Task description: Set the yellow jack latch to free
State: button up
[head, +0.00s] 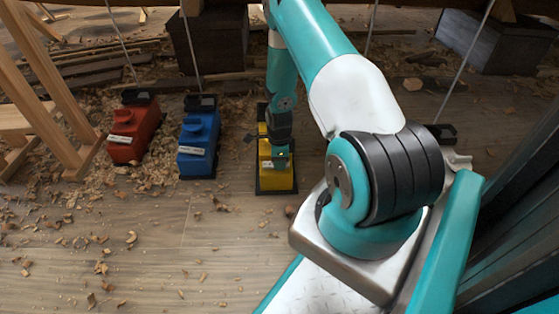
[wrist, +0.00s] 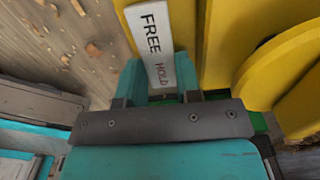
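The yellow jack (head: 277,178) stands on the floor in the head view, and its yellow body (wrist: 228,40) fills the upper right of the wrist view. A white plate (wrist: 152,40) on it reads FREE, then HOLD in red nearer my gripper. My gripper (wrist: 158,82) is right at the jack, its two teal fingers apart on either side of the plate's HOLD end. In the head view my gripper (head: 281,160) reaches down onto the jack's top. A bit of green (wrist: 259,122) shows beside the gripper's body. The latch itself and its setting I cannot make out.
A blue jack (head: 198,145) and a red jack (head: 133,132) stand to the left of the yellow one. Wooden trestle legs (head: 45,85) are at far left. Dark blocks (head: 215,42) stand behind. Shavings litter the floor; the front left floor (head: 150,240) is otherwise clear.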

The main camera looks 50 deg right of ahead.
jog(key=shift+c, duration=0.5)
jog(key=shift+w+a+r+g+h+p, duration=0.1)
jog(key=shift+a+r+g+h+p, duration=0.15)
jog(key=shift+p, duration=0.45)
jog(key=shift+w+g+h+p, duration=0.1)
jog(key=shift+g+h+p, duration=0.15)
jog(key=shift+g+p, duration=0.15)
jog(key=shift+f+g+h, duration=0.15)
jog(key=shift+g+h, duration=0.3)
jog(key=shift+h, duration=0.05)
jog(key=o, duration=0.9)
